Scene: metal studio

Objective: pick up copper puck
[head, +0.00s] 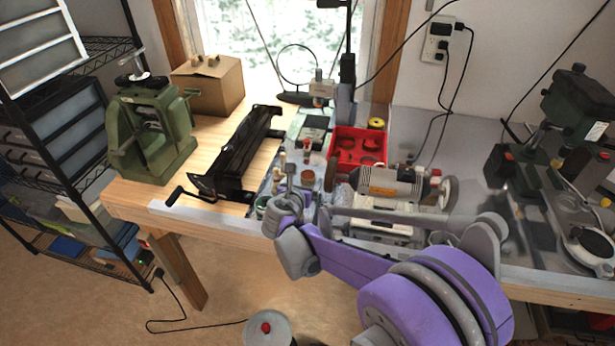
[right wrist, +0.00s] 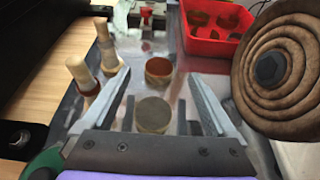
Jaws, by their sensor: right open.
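A short round piece with a copper-red side (right wrist: 158,71) stands on the bench in the right wrist view, just by the line between my fingertips. It looks like the copper puck and shows small in the head view (head: 308,176). A second short cylinder with a dull grey-brown top (right wrist: 153,115) stands nearer, between my fingers. My right gripper (right wrist: 160,74) is open, with a finger on each side of these pieces and nothing gripped. In the head view my right gripper (head: 305,192) is over the bench's front, partly hidden by its own wrist. My left gripper is out of view.
A bench grinder (head: 388,183) with a brown ridged wheel (right wrist: 282,68) is close on the right. Wooden-handled tools (right wrist: 82,78) stand close on the left. A red tray (right wrist: 218,34) lies behind. A black metal device (head: 236,155) and green press (head: 150,130) stand farther left.

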